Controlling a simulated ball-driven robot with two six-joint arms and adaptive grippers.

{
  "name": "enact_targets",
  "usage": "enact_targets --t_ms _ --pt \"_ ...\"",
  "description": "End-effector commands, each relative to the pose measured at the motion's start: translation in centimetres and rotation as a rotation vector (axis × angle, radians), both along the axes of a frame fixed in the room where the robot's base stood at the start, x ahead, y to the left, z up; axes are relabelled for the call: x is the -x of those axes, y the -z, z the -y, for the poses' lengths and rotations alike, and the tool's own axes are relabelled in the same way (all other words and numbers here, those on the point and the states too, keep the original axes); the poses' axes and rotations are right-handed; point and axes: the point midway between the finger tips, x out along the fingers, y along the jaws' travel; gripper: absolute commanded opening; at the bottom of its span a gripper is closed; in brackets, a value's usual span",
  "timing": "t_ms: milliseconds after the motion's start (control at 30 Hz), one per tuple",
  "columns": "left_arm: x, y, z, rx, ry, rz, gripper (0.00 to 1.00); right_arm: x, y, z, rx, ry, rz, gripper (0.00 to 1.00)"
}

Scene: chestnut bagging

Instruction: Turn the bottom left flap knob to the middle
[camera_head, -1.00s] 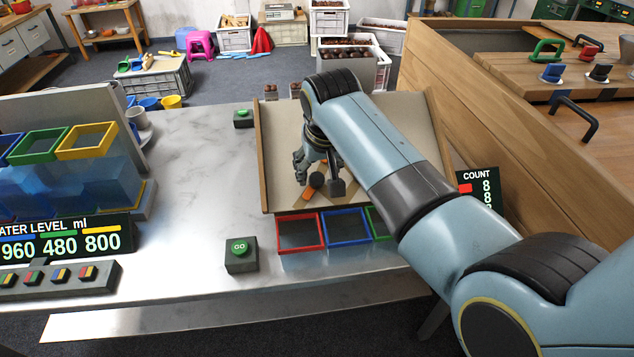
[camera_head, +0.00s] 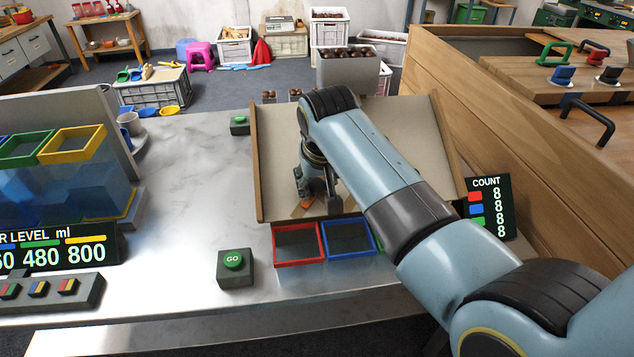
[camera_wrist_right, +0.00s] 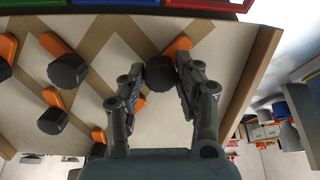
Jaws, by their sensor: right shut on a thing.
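My right gripper (camera_head: 318,200) is low at the bottom left of the slanted board (camera_head: 385,125). In the right wrist view my right gripper (camera_wrist_right: 155,88) has its fingers on both sides of a black knob (camera_wrist_right: 160,75), shut on it. An orange flap (camera_wrist_right: 178,49) sticks out from this knob, slanting toward the red frame's side. In the head view the orange flap (camera_head: 307,202) shows beside the fingertips, and the knob is mostly hidden by the gripper. My left gripper is not in view.
Other black knobs (camera_wrist_right: 68,70) with orange flaps sit on the board nearby. A red frame (camera_head: 298,261) and a blue frame (camera_head: 348,254) lie below the board. A green GO button (camera_head: 233,260) stands to the left. A count display (camera_head: 488,208) stands on the right.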

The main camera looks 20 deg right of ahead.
Motion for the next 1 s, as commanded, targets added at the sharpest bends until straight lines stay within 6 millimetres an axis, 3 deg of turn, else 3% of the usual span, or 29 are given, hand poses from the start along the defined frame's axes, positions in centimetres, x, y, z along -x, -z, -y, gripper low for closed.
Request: enact_targets --t_ms 367,1000 --pt "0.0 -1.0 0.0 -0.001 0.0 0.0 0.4 0.0 -0.2 0.0 0.027 -0.049 -0.007 0.0" --pt "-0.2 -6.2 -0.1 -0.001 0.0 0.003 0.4 0.0 -0.3 -0.1 0.251 -0.45 -0.062 0.0"
